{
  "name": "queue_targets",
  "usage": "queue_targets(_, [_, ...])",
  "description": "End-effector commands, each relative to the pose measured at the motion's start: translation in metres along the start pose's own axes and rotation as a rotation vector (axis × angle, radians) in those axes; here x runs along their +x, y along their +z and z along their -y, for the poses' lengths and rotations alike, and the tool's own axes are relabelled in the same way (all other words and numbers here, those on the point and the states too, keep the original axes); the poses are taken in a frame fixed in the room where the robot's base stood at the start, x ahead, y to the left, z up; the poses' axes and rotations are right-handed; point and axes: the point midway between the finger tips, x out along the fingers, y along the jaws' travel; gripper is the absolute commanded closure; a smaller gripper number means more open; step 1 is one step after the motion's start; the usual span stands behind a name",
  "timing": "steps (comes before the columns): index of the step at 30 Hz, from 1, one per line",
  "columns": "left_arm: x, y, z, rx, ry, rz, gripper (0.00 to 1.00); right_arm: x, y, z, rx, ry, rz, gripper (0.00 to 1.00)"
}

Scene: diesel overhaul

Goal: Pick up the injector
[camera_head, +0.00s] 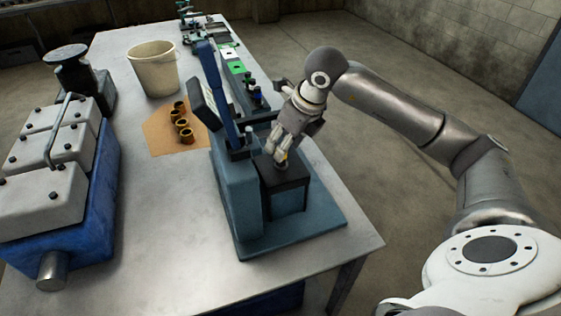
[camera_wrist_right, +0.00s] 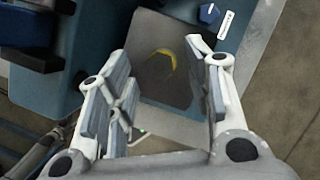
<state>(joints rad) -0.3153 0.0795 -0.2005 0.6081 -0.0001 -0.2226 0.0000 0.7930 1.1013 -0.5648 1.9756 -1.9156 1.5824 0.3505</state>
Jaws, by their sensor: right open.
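My right gripper (camera_head: 279,156) points down over the dark top of a block (camera_head: 290,190) on the blue-grey bench device. In the right wrist view its fingers (camera_wrist_right: 158,68) are spread and nothing is clamped between them. A small yellow curved piece (camera_wrist_right: 168,57) shows on the block's dark top, in the gap between the fingers. A bit of yellow (camera_head: 286,154) also shows at the fingertips in the head view. I cannot tell whether this is part of the injector; no whole injector is clearly visible. My left gripper is not in view.
The device's tall column (camera_head: 217,90) stands left of my right gripper. The table's front middle is clear.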

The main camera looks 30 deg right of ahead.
Motion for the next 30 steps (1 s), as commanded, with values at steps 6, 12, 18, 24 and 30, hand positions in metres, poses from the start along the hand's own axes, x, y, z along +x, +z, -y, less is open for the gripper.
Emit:
queue_targets(6, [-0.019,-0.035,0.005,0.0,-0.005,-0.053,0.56,0.028,-0.002,0.0,0.0,0.003,-0.003,0.54])
queue_targets(12, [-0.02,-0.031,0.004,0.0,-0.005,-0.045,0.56,0.038,-0.002,0.001,0.0,0.0,0.0,0.54])
queue_targets(18, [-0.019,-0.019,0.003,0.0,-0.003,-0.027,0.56,0.037,-0.002,0.001,0.0,0.0,0.0,0.61])
queue_targets(24, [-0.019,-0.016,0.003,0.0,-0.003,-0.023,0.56,0.037,-0.002,0.001,0.0,0.0,0.0,0.87])
queue_targets(30, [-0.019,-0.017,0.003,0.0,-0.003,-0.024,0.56,0.037,-0.002,0.001,0.0,0.0,0.0,1.0])
